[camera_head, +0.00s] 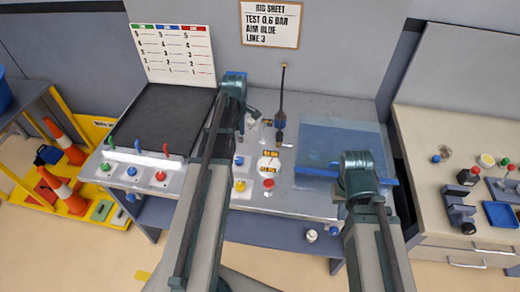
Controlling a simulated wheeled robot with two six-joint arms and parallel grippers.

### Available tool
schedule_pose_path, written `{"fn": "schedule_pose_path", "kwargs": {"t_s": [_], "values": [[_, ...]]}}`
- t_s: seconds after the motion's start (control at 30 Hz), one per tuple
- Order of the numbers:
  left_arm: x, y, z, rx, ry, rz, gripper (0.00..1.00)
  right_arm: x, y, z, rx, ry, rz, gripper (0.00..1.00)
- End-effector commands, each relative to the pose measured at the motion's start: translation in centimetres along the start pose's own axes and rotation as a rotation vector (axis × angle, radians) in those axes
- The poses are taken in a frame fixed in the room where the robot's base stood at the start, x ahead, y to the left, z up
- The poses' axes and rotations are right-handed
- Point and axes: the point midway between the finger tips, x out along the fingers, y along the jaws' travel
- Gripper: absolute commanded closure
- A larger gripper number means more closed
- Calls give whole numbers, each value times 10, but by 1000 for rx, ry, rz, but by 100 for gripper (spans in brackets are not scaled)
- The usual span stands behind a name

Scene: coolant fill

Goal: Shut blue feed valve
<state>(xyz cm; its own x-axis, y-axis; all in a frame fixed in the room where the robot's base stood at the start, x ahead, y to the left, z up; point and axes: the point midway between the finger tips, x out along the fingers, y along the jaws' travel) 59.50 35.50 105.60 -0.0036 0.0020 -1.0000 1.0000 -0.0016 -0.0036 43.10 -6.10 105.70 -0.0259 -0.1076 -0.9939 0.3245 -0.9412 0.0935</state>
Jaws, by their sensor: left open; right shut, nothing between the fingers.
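A white manifold strip (140,158) stands at the bench's left front, with green, blue and red levers along its back. The blue lever (137,145) stands upright between the green lever (112,142) and the red lever (166,149).
A dark panel (165,115) lies behind the manifold, with a colour chart (172,55) behind it. The blue tray (345,135) is at right. A rig sheet (271,24) hangs on the wall.

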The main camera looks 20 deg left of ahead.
Motion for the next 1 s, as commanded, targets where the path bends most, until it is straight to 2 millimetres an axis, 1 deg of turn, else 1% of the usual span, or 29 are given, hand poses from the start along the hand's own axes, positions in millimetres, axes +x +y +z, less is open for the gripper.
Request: {"fn": "schedule_pose_path", "kwargs": {"t_s": [0.03,0.1,0.27,0.47,0.67,1.0], "values": [[-1,1,-6,-25,-1,1,24,-1,0,0,0,0,0,100],[-1,1,-9,-44,-2,2,24,-1,0,0,0,0,0,100],[1,1,-8,-45,-2,2,24,1,0,0,0,0,0,100],[11,1,-8,-43,-2,2,24,11,-1,-1,-2,0,0,100],[33,1,-8,-41,-2,2,24,33,-3,-2,-4,0,1,100],[82,1,-7,-41,-2,2,24,81,-8,-5,-2,0,1,100]]}}
